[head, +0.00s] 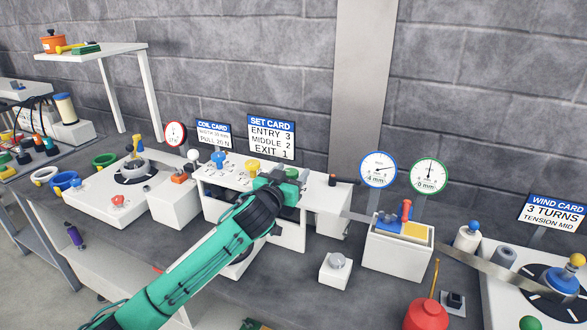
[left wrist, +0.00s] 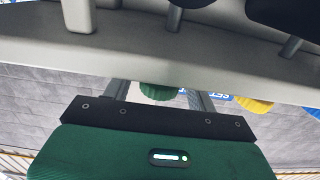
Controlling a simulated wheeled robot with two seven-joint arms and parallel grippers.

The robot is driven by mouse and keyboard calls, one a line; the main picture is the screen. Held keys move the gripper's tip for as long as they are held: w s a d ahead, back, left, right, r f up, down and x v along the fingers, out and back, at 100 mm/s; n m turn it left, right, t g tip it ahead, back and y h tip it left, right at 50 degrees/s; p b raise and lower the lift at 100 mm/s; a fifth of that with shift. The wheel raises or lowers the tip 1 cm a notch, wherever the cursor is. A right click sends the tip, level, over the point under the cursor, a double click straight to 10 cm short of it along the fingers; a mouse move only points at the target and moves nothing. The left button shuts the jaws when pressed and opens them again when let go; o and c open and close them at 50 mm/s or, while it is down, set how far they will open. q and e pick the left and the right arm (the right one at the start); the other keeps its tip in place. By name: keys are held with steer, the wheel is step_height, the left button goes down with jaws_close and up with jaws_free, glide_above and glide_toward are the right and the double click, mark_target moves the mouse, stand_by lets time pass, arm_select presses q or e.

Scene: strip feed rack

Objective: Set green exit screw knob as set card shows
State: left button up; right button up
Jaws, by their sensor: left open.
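The set card (head: 271,139) stands behind the strip feed rack (head: 289,233) and reads ENTRY 3, MIDDLE 2, EXIT 1. The green exit screw knob (head: 291,173) is the rightmost of three knobs on the rack top. The yellow knob (head: 252,164) is in the middle and the blue knob (head: 219,158) at the left. My left gripper (head: 279,185) is open at the green knob and partly covers it. In the left wrist view the green knob (left wrist: 160,91) shows between the two fingers; contact cannot be told. The knob's setting is unreadable. My right gripper is not in view.
Right of the rack stand a white box with a red-handled part (head: 405,212), a blue-rimmed gauge (head: 379,169) and a green-rimmed gauge (head: 429,174). A small grey-knobbed block (head: 336,269) sits in front. The coil card (head: 213,135) is at the left.

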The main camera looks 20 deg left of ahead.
arm_select(q)
steer(key=shift+w+d, duration=0.1)
steer(key=shift+w, duration=0.8)
steer(key=c, duration=1)
steer(key=shift+f, duration=0.1)
